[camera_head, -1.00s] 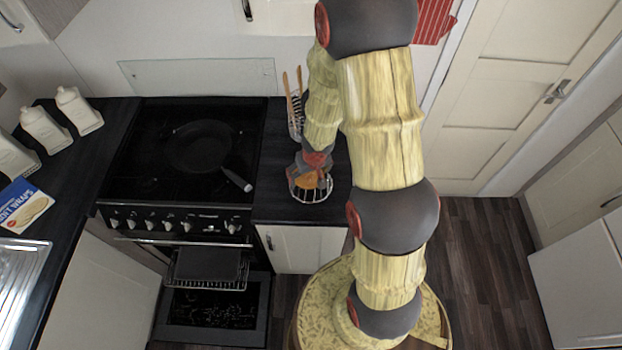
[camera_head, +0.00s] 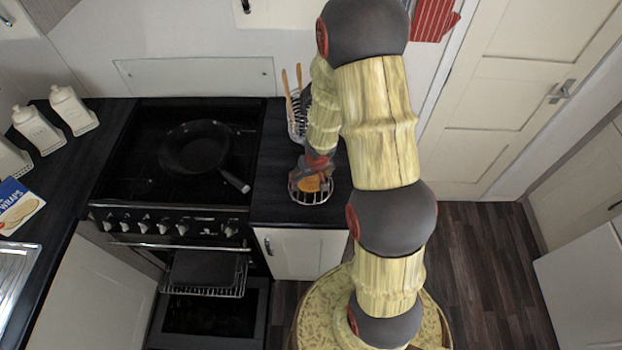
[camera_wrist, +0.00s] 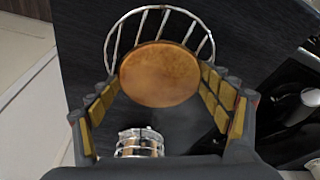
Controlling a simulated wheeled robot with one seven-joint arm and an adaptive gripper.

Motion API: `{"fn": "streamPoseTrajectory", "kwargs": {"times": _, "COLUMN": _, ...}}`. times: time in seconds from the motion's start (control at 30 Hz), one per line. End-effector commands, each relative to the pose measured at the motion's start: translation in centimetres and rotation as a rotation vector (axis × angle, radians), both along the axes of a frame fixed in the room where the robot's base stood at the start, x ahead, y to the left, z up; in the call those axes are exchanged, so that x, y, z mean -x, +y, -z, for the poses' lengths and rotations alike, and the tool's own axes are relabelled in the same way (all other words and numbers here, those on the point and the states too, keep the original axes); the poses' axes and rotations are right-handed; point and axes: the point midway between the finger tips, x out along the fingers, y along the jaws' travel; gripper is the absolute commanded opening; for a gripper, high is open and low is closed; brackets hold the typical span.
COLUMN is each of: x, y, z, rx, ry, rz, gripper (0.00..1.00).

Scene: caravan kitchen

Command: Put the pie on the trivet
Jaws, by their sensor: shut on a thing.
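The pie (camera_wrist: 160,74) is a round golden-brown disc between the fingers of my gripper (camera_wrist: 165,95) in the wrist view. In the head view the pie (camera_head: 311,184) shows as a small orange patch under my gripper (camera_head: 316,172). My gripper is shut on the pie. The trivet (camera_wrist: 205,45) is a round wire rack on the dark counter. The pie overlaps the trivet's near side in the wrist view. In the head view the trivet's rim (camera_head: 309,200) shows around and below the pie. I cannot tell whether the pie touches the wires.
A wire utensil holder (camera_head: 296,125) with wooden-handled tools stands behind the trivet. A black frying pan (camera_head: 194,148) sits on the hob to the left, its handle pointing toward the trivet. The counter's front edge (camera_head: 296,225) is close below the trivet.

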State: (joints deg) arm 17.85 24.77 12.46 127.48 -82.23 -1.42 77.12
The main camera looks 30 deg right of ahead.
Motion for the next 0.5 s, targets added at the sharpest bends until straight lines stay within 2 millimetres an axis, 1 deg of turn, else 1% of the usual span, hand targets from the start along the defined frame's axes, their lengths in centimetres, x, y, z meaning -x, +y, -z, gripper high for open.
{"fn": "streamPoseTrajectory", "kwargs": {"times": 0.17, "x": -0.03, "y": -0.01, "z": 0.44, "rx": 0.0, "ry": -0.001, "rz": 0.0, "gripper": 0.46}}
{"fn": "streamPoseTrajectory", "kwargs": {"times": 0.2, "x": 0.0, "y": 0.0, "z": 0.35, "rx": 0.0, "ry": 0.0, "rz": 0.0, "gripper": 0.81}}
{"fn": "streamPoseTrajectory", "kwargs": {"times": 0.5, "x": 0.01, "y": 0.0, "z": 0.33, "rx": 0.0, "ry": 0.0, "rz": 0.0, "gripper": 0.97}}
